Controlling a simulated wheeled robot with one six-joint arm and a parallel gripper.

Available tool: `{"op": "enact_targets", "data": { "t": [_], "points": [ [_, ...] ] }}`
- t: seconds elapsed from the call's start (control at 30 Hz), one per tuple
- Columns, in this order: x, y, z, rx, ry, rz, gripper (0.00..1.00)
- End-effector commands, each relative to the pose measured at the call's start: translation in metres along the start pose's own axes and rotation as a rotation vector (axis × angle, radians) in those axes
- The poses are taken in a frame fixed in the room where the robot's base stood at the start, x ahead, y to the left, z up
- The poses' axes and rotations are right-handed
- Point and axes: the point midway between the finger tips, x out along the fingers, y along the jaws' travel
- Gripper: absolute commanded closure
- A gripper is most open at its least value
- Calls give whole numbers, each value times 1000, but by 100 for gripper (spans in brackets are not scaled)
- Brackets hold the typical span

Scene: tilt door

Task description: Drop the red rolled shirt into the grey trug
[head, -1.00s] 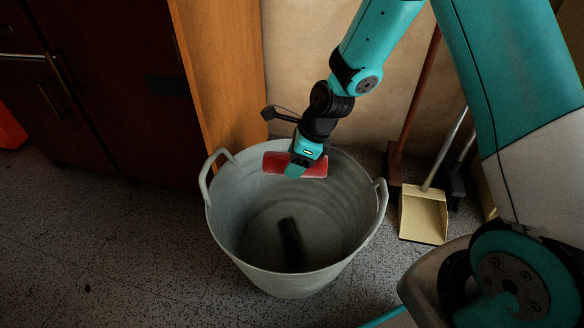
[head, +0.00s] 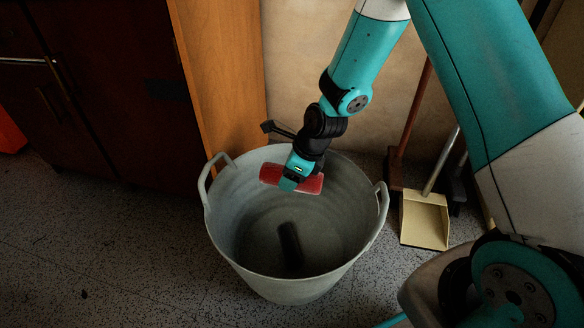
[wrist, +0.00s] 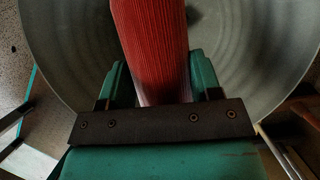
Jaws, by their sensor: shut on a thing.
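The grey trug (head: 290,287) stands on the floor in the middle of the head view, with a handle on each side. My gripper (head: 289,183) is shut on the red rolled shirt (head: 311,184), which lies crosswise in it over the trug's opening, near the back wall. In the wrist view, the red ribbed shirt (wrist: 150,45) sits between the two teal fingers of my gripper (wrist: 160,85). The trug's inner wall (wrist: 70,40) shows behind it. A dark elongated shape (head: 291,245) shows on the trug's floor; I cannot tell whether it is an object or a shadow.
A cream dustpan (head: 425,220) and a broom (head: 395,170) stand right of the trug against the wall. A dark cabinet (head: 100,100) and an orange-brown wooden panel (head: 220,70) are behind and to the left.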

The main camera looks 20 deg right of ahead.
Motion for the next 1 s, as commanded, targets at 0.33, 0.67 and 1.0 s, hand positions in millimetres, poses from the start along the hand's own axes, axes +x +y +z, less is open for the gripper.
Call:
{"op": "enact_targets", "data": {
  "t": [0.33,0.67,1.0],
  "points": [
    [44,0,-19,0,1,1,68],
    [76,0,-32,-1,0,1,68],
    [84,0,-35,-1,0,0,68]
  ]
}}
